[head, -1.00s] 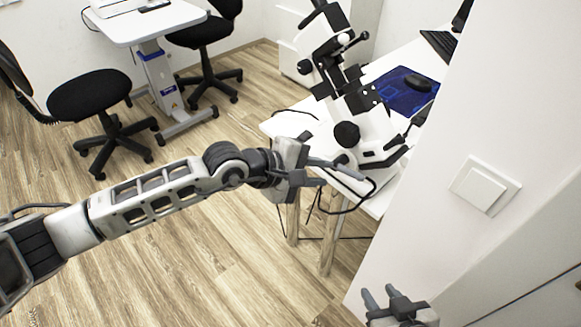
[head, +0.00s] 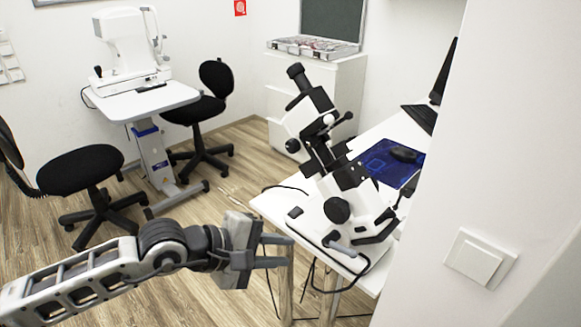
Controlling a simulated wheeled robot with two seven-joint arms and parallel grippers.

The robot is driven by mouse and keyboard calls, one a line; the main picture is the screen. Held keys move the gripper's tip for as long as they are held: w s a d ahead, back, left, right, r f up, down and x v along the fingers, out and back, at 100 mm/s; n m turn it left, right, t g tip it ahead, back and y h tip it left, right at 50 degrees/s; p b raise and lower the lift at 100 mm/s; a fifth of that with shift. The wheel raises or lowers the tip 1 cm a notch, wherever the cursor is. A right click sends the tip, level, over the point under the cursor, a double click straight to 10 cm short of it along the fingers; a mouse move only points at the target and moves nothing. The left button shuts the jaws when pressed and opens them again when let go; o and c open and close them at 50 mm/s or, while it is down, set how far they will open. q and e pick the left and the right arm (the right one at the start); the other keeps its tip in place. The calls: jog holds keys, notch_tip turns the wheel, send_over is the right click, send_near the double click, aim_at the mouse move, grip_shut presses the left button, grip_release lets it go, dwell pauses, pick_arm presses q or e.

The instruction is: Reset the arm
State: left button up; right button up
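My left arm comes in from the lower left. My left gripper (head: 288,251) points right, and its two grey fingers are apart with nothing between them. In the picture it lies just in front of the near left corner of the white desk (head: 275,203), over the desk's metal legs. Whether it touches the desk cannot be told. A black and white microscope-like instrument (head: 342,208) stands on the desk, up and to the right of the gripper. My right gripper is out of view.
A white wall with a light switch (head: 480,257) closes off the right side. Black chairs (head: 80,168) and an instrument table (head: 140,103) stand at the back left. A white cabinet (head: 350,95) stands behind the desk. Wood floor (head: 225,185) is free between them.

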pick_arm(q)
jog(key=s+d+r+n+t+h, duration=0.2)
jog(key=n+h, duration=0.1)
jog(key=n, duration=0.7)
jog(key=s+d+r+n+t+h, duration=0.2)
jog(key=d+n+t+h, duration=0.1)
jog(key=n, duration=0.8)
jog(key=s+a+f+n+t+y, duration=0.2)
jog(key=a+f+n+y, duration=0.45)
jog(key=n, duration=0.85)
jog(key=s+a+f+n+t+y, duration=0.15)
jog(key=a+f+n+y, duration=0.55)
jog(key=n, duration=0.8)
jog(key=s+a+f+n+g, duration=0.1)
jog(key=s+f+n+g, duration=0.3)
jog(key=s+f+n, duration=0.3)
jog(key=shift+s+a+f+n, duration=0.25)
jog(key=shift+f+n, duration=0.35)
jog(key=shift+f, duration=0.2)
